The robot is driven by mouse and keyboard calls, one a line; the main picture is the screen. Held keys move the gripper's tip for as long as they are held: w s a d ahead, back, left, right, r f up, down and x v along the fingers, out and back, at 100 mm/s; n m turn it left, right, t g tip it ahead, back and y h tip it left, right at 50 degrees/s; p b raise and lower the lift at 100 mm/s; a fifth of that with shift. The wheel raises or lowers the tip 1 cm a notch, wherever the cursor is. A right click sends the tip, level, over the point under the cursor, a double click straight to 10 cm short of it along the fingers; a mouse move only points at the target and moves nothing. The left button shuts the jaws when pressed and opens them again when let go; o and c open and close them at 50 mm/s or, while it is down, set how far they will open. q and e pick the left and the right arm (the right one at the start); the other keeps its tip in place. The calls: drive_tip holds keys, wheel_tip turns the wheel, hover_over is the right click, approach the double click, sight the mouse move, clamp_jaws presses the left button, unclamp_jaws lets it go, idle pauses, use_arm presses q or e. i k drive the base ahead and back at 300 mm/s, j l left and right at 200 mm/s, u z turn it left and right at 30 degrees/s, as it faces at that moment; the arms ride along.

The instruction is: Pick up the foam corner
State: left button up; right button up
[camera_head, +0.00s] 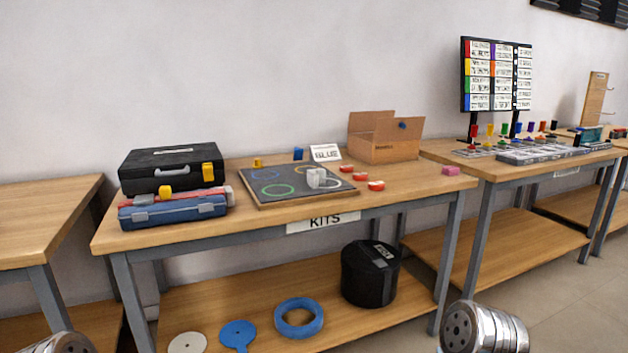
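No piece can be told for sure as the foam corner at this size. A small pale grey-white angular piece (317,178) stands on the dark board with coloured rings (300,197) on the middle table. A small pink block (451,170) lies near that table's right end. Small yellow (257,163) and blue (298,154) pieces stand behind the board. Only silver rounded parts of my own arms show at the bottom left and bottom right edges. Neither gripper's fingers are in view.
A black case (170,158) and a blue case (172,211) fill the table's left side. An open cardboard box (385,148) stands at the back right, near a "BLUE" card (326,153) and red pieces (376,185). A black round bag (370,277) and a blue ring (299,329) sit on the shelf.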

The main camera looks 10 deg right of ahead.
sight(315, 178)
drive_tip(key=i+l+z, duration=0.15)
drive_tip(key=l, duration=0.25)
drive_tip(key=i+l+z, duration=0.1)
drive_tip(key=l, duration=0.35)
drive_tip(key=i+l+z, duration=0.15)
drive_tip(key=i+l, duration=0.15)
